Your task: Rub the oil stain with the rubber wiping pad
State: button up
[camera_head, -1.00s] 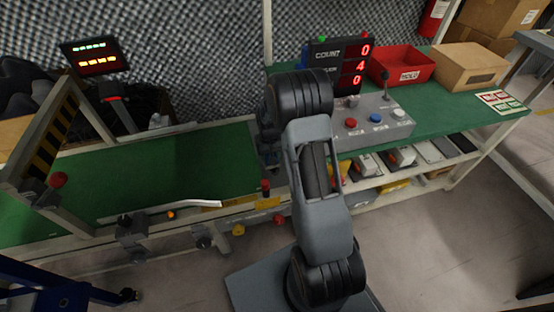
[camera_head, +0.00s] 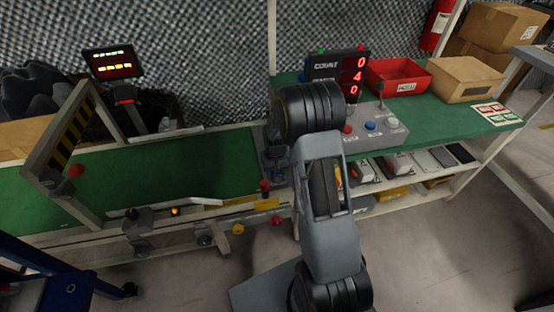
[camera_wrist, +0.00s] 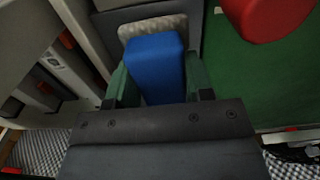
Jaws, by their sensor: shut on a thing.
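My gripper (camera_wrist: 160,82) is shut on a blue block (camera_wrist: 155,58) in the wrist view, its green fingers touching both sides. A pale, textured pad (camera_wrist: 130,29) shows at the block's far end; the block and pad look like the wiping pad. In the head view my arm bends over the right end of the green conveyor belt (camera_head: 160,172), and the gripper and pad are hidden there. I cannot make out an oil stain in either view.
A red rounded thing (camera_wrist: 268,12) is close beside the block in the wrist view. The control box (camera_head: 375,130), counter display (camera_head: 338,72), red bin (camera_head: 399,76) and cardboard box (camera_head: 466,79) stand on the green bench. A striped frame (camera_head: 66,145) spans the belt's left part.

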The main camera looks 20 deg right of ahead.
notch_tip(320, 180, up, 2)
jog(key=shift+a+r+p, duration=0.15)
jog(key=shift+p, duration=0.45)
jog(key=shift+r+p, duration=1.6)
jog(key=shift+r, duration=0.5)
